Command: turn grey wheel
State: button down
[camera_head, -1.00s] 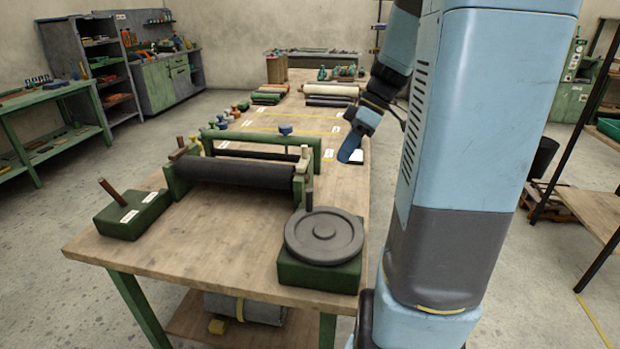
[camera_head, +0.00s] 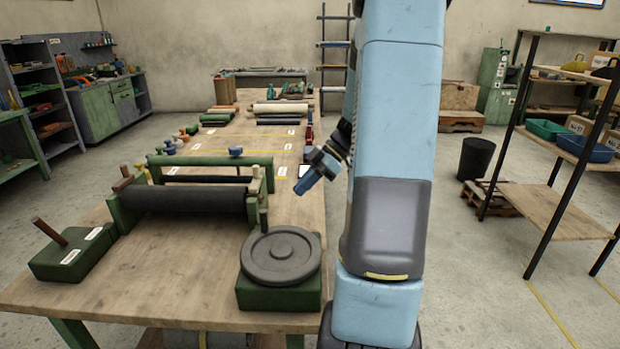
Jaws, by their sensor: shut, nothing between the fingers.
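The grey wheel (camera_head: 281,256) is a flat round disc with a raised rim and a hub. It lies level on a green block (camera_head: 279,296) at the near right corner of the wooden table (camera_head: 180,285). A short dark upright handle stands at its far edge, close to the roller frame. My gripper (camera_head: 301,190) is over the right side of the table, beyond the wheel and apart from it. It points down and to the left. It is shut and empty. My blue arm hides the area right of the table.
A green frame with a black roller (camera_head: 185,199) stands left of and behind the wheel. A green block with a brown lever (camera_head: 70,253) sits at the left. Several rolls (camera_head: 280,108) lie at the far end. A shelf rack (camera_head: 555,190) and a black bin (camera_head: 476,158) stand right.

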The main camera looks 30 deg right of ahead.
jog(key=a+f, duration=0.1)
jog(key=a, duration=0.1)
jog(key=a+f, duration=0.1)
jog(key=a, duration=0.1)
jog(key=a+f, duration=0.1)
jog(key=shift+w+a, duration=0.55)
jog(key=shift+a, duration=0.6)
jog(key=shift+w+a+n+g, duration=0.15)
jog(key=shift+a+n+g, duration=0.35)
jog(key=shift+a, duration=0.3)
